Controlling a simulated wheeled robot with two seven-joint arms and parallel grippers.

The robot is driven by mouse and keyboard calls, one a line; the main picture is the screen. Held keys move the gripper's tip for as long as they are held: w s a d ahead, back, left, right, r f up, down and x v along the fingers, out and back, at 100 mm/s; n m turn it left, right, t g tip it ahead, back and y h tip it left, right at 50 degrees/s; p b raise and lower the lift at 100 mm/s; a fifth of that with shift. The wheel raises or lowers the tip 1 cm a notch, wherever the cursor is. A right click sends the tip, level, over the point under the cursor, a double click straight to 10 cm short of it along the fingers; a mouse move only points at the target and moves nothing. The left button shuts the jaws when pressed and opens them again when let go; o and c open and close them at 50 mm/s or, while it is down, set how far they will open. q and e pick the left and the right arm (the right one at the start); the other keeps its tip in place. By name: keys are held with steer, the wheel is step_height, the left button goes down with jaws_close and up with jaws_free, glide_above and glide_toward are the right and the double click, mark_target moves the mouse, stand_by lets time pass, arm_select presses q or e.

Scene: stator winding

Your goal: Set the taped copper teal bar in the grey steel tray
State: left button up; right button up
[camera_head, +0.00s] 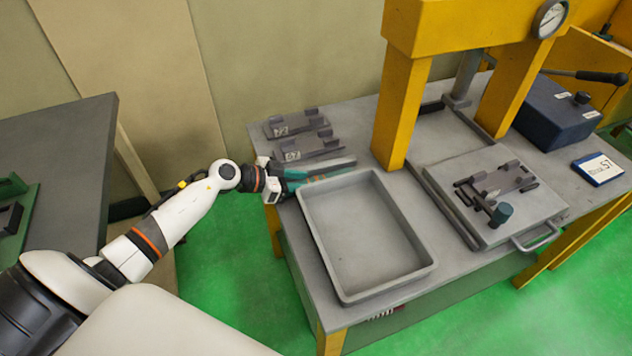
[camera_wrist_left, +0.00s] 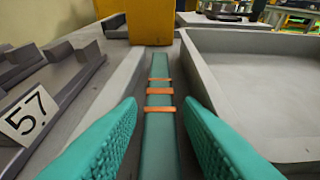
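The teal bar with copper tape bands (camera_wrist_left: 158,125) lies lengthwise in the middle of the left wrist view, beside the tray's outer wall. In the head view a small part of it (camera_head: 318,179) shows past my left gripper. The grey steel tray (camera_head: 365,235) is empty; its wall and floor also show at the right of the left wrist view (camera_wrist_left: 265,85). My left gripper (camera_head: 296,181) is at the bar's near end. Its teal fingers (camera_wrist_left: 158,140) are apart, one on either side of the bar, with gaps visible. My right gripper is out of view.
A grey strip (camera_wrist_left: 108,110) lies left of the bar. Dark fixtures, one labelled 57 (camera_head: 308,152), stand behind it. A yellow press frame (camera_head: 400,110) rises behind the tray. A plate with a handle (camera_head: 495,195) lies to the right.

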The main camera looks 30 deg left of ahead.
mark_target(309, 181)
arm_select(q)
steer(key=x, duration=0.2)
steer(key=shift+w+d+f, duration=0.1)
steer(key=shift+w+d, duration=0.05)
steer(key=shift+w+f, duration=0.1)
jaws_close()
